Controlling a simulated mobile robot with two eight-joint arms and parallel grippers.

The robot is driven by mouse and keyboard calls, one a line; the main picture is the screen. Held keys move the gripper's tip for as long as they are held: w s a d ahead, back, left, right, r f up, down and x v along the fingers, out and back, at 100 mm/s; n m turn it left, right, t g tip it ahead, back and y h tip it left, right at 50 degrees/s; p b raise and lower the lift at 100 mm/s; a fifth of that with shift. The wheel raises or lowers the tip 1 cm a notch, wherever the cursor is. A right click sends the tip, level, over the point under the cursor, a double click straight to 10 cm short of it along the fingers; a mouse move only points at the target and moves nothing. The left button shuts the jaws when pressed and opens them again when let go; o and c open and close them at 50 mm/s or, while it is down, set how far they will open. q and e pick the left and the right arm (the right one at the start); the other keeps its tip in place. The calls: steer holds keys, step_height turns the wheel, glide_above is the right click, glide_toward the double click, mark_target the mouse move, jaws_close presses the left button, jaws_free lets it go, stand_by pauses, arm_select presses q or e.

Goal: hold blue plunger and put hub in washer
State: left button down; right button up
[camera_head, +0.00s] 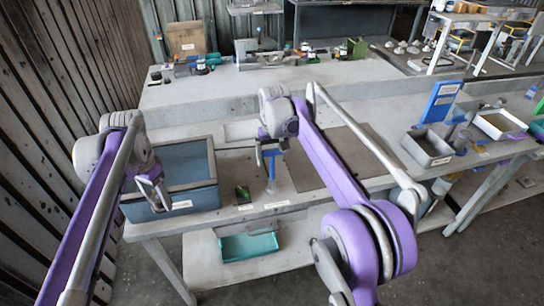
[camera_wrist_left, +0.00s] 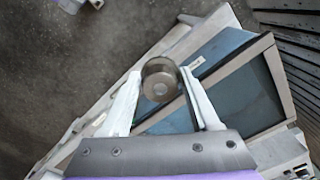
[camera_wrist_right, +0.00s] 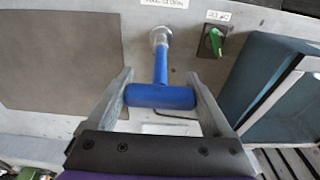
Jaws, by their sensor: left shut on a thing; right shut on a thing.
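My left gripper (camera_wrist_left: 160,88) is shut on a round, dull metal piece, apparently the hub (camera_wrist_left: 160,80), seen in the left wrist view. In the head view this gripper (camera_head: 152,190) is at the front left of a blue-grey open bin (camera_head: 207,197), possibly the washer; no lettering on it is readable. My right gripper (camera_wrist_right: 163,95) is shut on the blue T-shaped handle of the blue plunger (camera_wrist_right: 160,97). The plunger's stem leads to a round metal foot on the bench. It also stands below the right gripper in the head view (camera_head: 271,165).
A small dark plate with a green part (camera_head: 243,195) lies between bin and plunger. A dark mat (camera_head: 345,155) lies right of the plunger. A teal tray (camera_head: 250,246) sits on the lower shelf. A grey box (camera_head: 427,148) and blue panel (camera_head: 440,102) stand farther right.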

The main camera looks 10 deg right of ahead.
mark_target(167, 172)
steer(key=shift+f, duration=2.8)
arm_select(q)
steer(key=w+n, duration=0.1)
steer(key=w, duration=0.3)
steer(key=w+n, duration=0.1)
steer(key=w, duration=0.3)
steer(key=shift+w+f, duration=0.1)
steer(key=shift+w, duration=0.15)
steer(key=w, duration=0.2)
steer(key=w+f+n, duration=0.1)
steer(key=w, duration=0.1)
steer(key=w+f+n, duration=0.1)
steer(key=w, duration=0.1)
steer(key=shift+w+f, duration=0.15)
steer(key=shift+w, duration=0.1)
steer(key=shift+w+f, duration=0.15)
steer(key=shift+f, duration=0.1)
step_height(167, 172, down, 10)
steer(key=shift+r, duration=0.1)
